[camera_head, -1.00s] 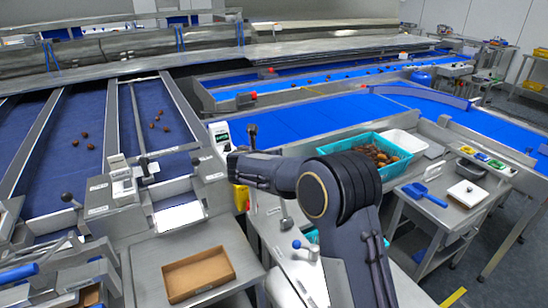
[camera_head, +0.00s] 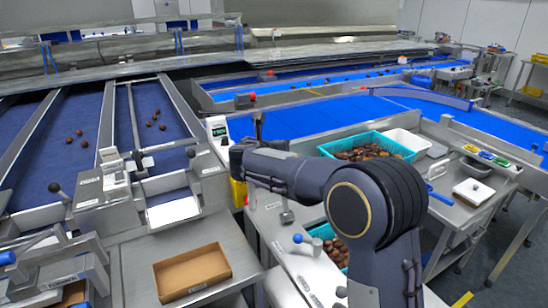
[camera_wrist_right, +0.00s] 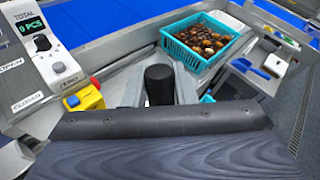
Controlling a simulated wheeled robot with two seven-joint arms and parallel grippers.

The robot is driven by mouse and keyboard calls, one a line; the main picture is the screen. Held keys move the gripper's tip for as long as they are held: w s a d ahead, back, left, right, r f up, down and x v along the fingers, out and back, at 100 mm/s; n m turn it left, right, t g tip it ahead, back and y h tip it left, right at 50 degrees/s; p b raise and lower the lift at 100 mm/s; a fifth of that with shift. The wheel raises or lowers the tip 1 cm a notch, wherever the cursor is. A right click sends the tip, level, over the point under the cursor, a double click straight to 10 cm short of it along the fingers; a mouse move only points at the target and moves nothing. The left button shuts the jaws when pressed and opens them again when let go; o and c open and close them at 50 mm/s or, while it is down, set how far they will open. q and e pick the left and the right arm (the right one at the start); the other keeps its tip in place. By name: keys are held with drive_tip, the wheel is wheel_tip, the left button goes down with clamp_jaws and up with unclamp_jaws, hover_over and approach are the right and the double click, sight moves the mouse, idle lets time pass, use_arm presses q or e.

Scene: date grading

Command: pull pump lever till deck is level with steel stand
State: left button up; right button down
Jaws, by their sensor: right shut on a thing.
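The pump lever shows a black upright grip (camera_head: 258,124) in the head view, just above my right gripper (camera_head: 240,160). In the right wrist view the black grip (camera_wrist_right: 158,84) stands at the dark jaws (camera_wrist_right: 160,120), which are shut on it. My right arm hides the lower part of the lever in the head view. A steel stand (camera_head: 452,212) with a white box is at the right. A lower teal crate of dates (camera_head: 322,231) is partly behind my arm. I cannot tell the deck's height against the stand. My left gripper is out of view.
An upper teal crate of dates (camera_head: 405,147) sits beside a white tray (camera_head: 412,139). A counter display (camera_head: 218,128) is left of the lever. A blue-knobbed handle (camera_head: 298,238) and an empty cardboard tray (camera_head: 192,272) are in front.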

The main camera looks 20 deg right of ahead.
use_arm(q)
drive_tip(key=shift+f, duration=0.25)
use_arm(e)
drive_tip(key=shift+s+a, duration=0.1)
drive_tip(key=shift+s, duration=0.05)
drive_tip(key=shift+f, duration=0.1)
drive_tip(key=s+b, duration=0.1)
drive_tip(key=b, duration=0.1)
drive_tip(key=s+t+b, duration=0.1)
drive_tip(key=b, duration=0.2)
drive_tip(key=s+m+b, duration=0.1)
drive_tip(key=b, duration=0.1)
drive_tip(key=shift+s+d+h, duration=0.25)
drive_tip(key=shift+h, duration=0.05)
use_arm(q)
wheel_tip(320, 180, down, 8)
drive_tip(key=b, duration=0.1)
use_arm(e)
drive_tip(key=shift+s+r+t, duration=0.35)
drive_tip(key=shift+r+t, duration=0.05)
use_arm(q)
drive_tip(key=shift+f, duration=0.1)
